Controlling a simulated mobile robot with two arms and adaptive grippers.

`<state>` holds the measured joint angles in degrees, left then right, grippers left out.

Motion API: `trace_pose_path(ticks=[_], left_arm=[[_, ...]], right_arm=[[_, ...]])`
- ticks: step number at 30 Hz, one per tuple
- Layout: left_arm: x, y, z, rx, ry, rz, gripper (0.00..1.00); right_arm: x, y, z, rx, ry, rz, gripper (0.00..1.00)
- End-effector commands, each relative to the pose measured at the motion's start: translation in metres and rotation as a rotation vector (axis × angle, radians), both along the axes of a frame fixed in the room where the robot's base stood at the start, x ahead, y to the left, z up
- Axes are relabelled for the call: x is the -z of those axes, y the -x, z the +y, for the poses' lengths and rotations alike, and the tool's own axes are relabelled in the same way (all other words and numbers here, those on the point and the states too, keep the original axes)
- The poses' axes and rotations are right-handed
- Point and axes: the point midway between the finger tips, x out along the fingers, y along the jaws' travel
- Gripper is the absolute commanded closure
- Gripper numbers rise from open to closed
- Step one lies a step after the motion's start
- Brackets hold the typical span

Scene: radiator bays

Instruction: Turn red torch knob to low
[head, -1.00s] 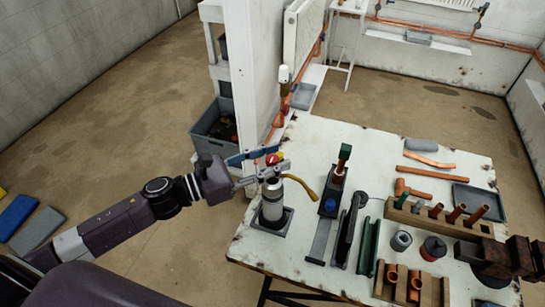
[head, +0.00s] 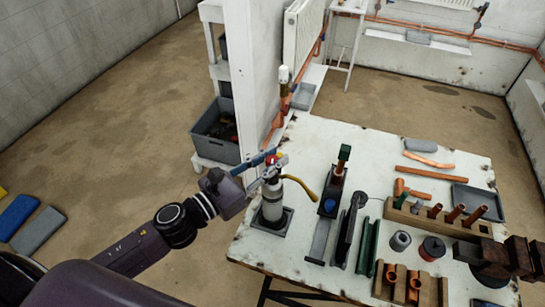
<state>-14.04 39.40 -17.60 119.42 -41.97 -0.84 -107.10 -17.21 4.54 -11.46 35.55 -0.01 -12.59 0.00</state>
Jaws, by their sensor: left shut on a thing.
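The torch (head: 271,205) is a grey cylinder standing upright in a dark square holder (head: 272,226) at the table's left edge. A bent brass tube (head: 302,187) sticks out from its top to the right. The red torch knob (head: 271,158) is at the top, mostly hidden by the fingers. My left gripper (head: 274,165) reaches in from the left and is shut on the red knob. The knob's setting cannot be read.
The worktable (head: 284,254) holds a blue-and-green tool (head: 335,180), pipe racks, copper pipes and a grey tray (head: 477,201) to the right of the torch. A white wall end (head: 255,80) and a grey crate (head: 215,135) stand behind my left gripper.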

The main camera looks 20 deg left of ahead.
Motion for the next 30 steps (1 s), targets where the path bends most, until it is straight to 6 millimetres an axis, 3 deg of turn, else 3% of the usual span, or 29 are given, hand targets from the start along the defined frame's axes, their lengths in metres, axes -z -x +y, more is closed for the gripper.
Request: trace_pose_path(ticks=[18,30], left_arm=[[0.0001,-0.0002,-0.0013,-0.552,0.007,0.003,1.0],[0.0005,-0.0001,-0.0006,-0.729,0.001,0.001,1.0]], right_arm=[[-0.0078,0.0003,-0.0004,0.0,0.0,0.001,0.69],[-0.0042,0.0004,-0.0005,0.0,0.001,0.001,0.69]])
